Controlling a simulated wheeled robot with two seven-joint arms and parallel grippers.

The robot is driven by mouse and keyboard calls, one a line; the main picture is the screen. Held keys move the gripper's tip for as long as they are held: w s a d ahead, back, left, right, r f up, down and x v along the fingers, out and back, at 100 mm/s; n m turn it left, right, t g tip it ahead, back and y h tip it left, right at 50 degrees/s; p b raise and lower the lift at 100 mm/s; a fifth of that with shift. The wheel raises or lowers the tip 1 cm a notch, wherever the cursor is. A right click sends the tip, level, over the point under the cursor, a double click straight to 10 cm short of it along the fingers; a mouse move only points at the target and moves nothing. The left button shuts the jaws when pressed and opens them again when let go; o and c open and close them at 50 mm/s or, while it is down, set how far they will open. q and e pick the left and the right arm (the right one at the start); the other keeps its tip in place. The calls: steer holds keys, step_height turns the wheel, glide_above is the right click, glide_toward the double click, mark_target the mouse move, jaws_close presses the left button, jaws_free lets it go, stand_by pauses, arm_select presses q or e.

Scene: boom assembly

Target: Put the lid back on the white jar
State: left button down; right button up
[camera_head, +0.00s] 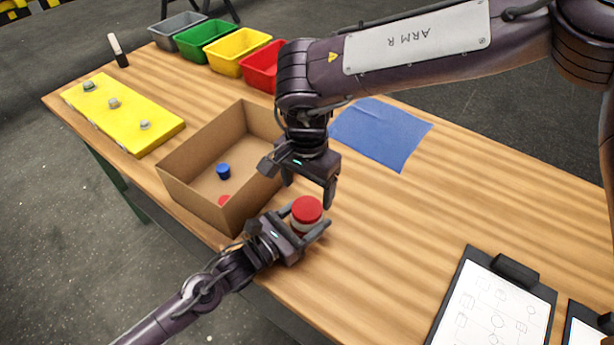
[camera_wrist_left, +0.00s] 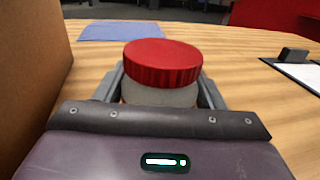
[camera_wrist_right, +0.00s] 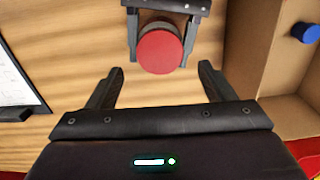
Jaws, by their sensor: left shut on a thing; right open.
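The white jar (camera_wrist_left: 160,95) stands on the wooden table beside the cardboard box. My left gripper (camera_head: 312,232) is shut on the jar's body below the lid. My right gripper (camera_head: 309,194) is open and empty, above and just behind the lid. In the right wrist view the red lid (camera_wrist_right: 160,51) is ahead of the open fingers, apart from them. Whether the lid is screwed tight cannot be told.
The open cardboard box (camera_head: 185,193) holds a blue piece (camera_head: 223,171) and a red piece (camera_head: 224,200). A blue mat (camera_head: 385,133) lies behind. A yellow board (camera_head: 125,113) and coloured bins (camera_head: 240,52) are farther left. A clipboard (camera_head: 492,305) lies at right; the table between is clear.

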mark_target(307, 207)
steer(key=shift+f, duration=2.8)
steer(key=shift+c, duration=0.3)
